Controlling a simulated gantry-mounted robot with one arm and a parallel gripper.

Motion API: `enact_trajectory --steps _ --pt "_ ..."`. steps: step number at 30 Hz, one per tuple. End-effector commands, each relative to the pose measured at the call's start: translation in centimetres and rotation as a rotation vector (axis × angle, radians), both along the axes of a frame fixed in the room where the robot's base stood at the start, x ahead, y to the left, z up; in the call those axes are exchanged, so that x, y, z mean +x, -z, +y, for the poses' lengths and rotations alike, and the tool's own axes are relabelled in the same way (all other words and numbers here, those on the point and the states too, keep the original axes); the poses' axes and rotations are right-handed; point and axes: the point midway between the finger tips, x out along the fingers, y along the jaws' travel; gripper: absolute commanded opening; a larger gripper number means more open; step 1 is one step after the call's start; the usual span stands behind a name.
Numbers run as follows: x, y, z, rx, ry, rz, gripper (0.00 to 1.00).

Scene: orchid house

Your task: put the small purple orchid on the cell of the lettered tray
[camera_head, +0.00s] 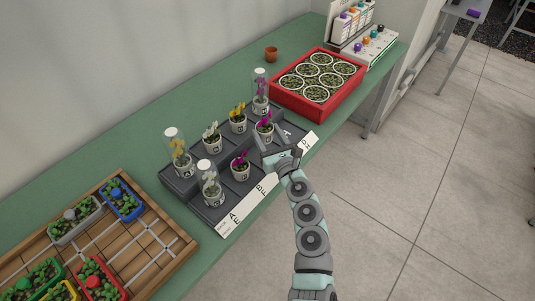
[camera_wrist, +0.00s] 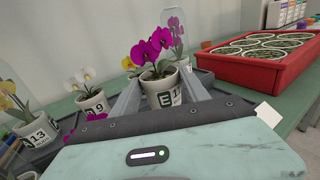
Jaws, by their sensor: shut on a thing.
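A purple orchid in a white pot (camera_head: 264,138) is at the right part of the dark grey lettered tray (camera_head: 217,214). In the wrist view its purple flowers (camera_wrist: 152,46) rise above the pot (camera_wrist: 160,92), which has a green mark and a partly hidden number. My gripper (camera_head: 268,150) is shut on this pot, with one finger on each side. I cannot tell whether the pot touches the tray. Another small purple orchid (camera_head: 240,168) stands to the left in the front part of the tray. My gripper hides part of the tray's right end.
Clear domes cover a yellow orchid (camera_head: 178,153), a white orchid (camera_head: 209,186) and a purple orchid (camera_head: 260,92). Uncovered white (camera_head: 212,138) and yellow (camera_head: 239,119) orchids stand between. A red crate (camera_head: 318,115) of round pots is behind right, a wooden tray (camera_head: 165,265) front left.

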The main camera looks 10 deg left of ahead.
Motion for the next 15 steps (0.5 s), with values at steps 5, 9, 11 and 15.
enact_trajectory --steps 5,9,11,15 --pt "0.1 3.0 -0.2 0.002 0.004 0.001 0.06" --pt "0.1 4.1 -0.2 0.001 0.004 0.0 0.06" --pt "0.1 5.0 -0.2 0.001 0.004 0.0 0.06" --pt "0.1 6.8 -0.2 0.001 0.004 0.0 0.06"
